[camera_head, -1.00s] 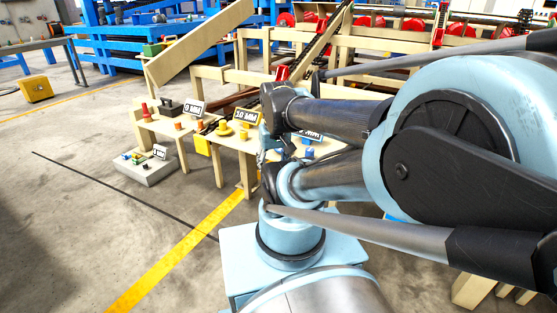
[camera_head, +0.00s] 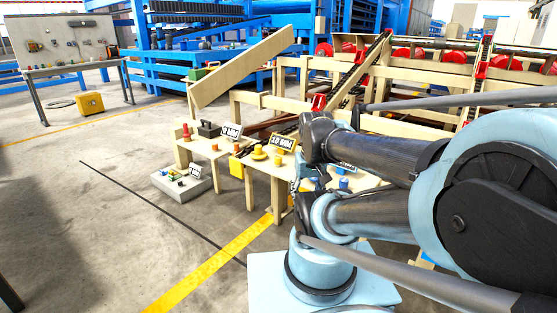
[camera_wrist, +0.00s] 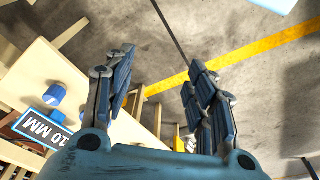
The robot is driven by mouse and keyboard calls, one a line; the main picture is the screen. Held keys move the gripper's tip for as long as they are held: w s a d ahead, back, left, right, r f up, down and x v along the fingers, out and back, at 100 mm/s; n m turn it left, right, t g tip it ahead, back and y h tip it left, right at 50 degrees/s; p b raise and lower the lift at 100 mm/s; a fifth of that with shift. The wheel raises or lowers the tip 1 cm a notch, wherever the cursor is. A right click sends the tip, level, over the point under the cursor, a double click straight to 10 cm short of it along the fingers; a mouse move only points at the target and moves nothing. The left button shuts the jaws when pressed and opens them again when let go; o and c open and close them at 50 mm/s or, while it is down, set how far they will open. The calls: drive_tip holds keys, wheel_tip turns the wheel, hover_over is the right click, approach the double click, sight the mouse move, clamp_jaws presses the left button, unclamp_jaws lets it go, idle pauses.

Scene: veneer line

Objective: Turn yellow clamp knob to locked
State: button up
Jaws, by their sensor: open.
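A small yellow knob (camera_head: 259,153) with a wider base stands on the pale wooden table by the 10 MM sign (camera_head: 284,142). A second yellow piece (camera_head: 278,160) stands just right of it; I cannot tell which is the clamp knob or how it is turned. My gripper (camera_wrist: 160,72) is open in the wrist view, its jointed fingers wide apart with nothing between them but table edge and floor behind. A blue knob (camera_wrist: 55,94) and a 10 MM sign (camera_wrist: 42,127) lie left of the fingers. In the head view my arm hides part of the table.
A blue cylinder (camera_head: 343,183) stands right on the table. A red cone (camera_head: 186,132) and black box (camera_head: 208,130) stand left. A low grey block (camera_head: 181,186) with small pieces sits on the floor.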

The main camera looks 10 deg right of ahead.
drive_tip(key=w+a+r+n+g, duration=0.1)
drive_tip(key=w+r+n, duration=0.1)
drive_tip(key=w+r, duration=0.55)
drive_tip(key=w+r+n, duration=0.2)
drive_tip(key=w+r, duration=0.2)
drive_tip(key=w, duration=0.6)
drive_tip(key=n+g, duration=0.1)
drive_tip(key=n, duration=0.4)
hover_over(278, 157)
wheel_tip(278, 157, down, 4)
wheel_tip(278, 157, down, 17)
drive_tip(key=shift+w+d+r, duration=0.1)
drive_tip(key=c, duration=1)
